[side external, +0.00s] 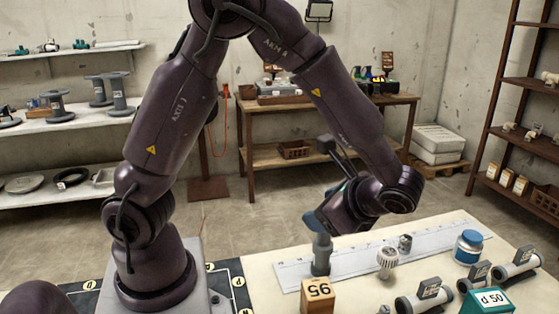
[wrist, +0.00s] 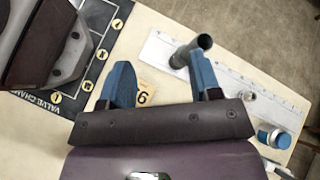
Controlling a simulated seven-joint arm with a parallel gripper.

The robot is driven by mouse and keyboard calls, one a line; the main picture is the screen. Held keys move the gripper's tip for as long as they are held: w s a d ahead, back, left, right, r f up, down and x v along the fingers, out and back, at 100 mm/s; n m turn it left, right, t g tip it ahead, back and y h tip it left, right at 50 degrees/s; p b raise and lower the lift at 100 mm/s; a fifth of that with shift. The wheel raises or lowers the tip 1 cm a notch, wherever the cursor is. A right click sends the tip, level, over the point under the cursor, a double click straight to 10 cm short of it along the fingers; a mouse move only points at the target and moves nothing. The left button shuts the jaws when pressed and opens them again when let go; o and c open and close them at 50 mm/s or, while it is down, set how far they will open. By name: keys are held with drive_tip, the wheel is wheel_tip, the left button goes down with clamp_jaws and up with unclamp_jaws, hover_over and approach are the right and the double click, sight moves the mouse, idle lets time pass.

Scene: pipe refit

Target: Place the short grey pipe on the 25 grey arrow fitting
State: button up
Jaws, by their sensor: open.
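A short grey pipe (side external: 321,258) stands upright on the white ruled strip at the middle of the bench. It also shows in the wrist view (wrist: 190,52), beside the tip of the right blue finger. My gripper (wrist: 163,66) is open, with nothing visibly clasped between its fingers. In the side view my gripper (side external: 318,222) is at the pipe's upper end; I cannot tell whether it touches. Several pale pipe fittings with dark label blocks lie at the right, including a near one (side external: 410,304) and a far one (side external: 524,258). Their labels are too small to read.
On or near the ruled strip (side external: 350,260) are a white ribbed knob (side external: 387,262), a small metal fitting (side external: 405,243) and a blue-and-white jar (side external: 468,246). A wooden numbered block (side external: 318,297) and a teal "d 50" block (side external: 487,302) stand at the front.

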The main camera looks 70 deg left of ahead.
drive_tip(key=s+d+r+n+t+h, duration=0.1)
drive_tip(key=s+r+n+t+h, duration=0.8)
drive_tip(key=r, duration=0.3)
drive_tip(key=shift+s+d+r+n+h, duration=0.15)
drive_tip(key=shift+s+d+n+h, duration=0.2)
drive_tip(key=shift+n, duration=0.25)
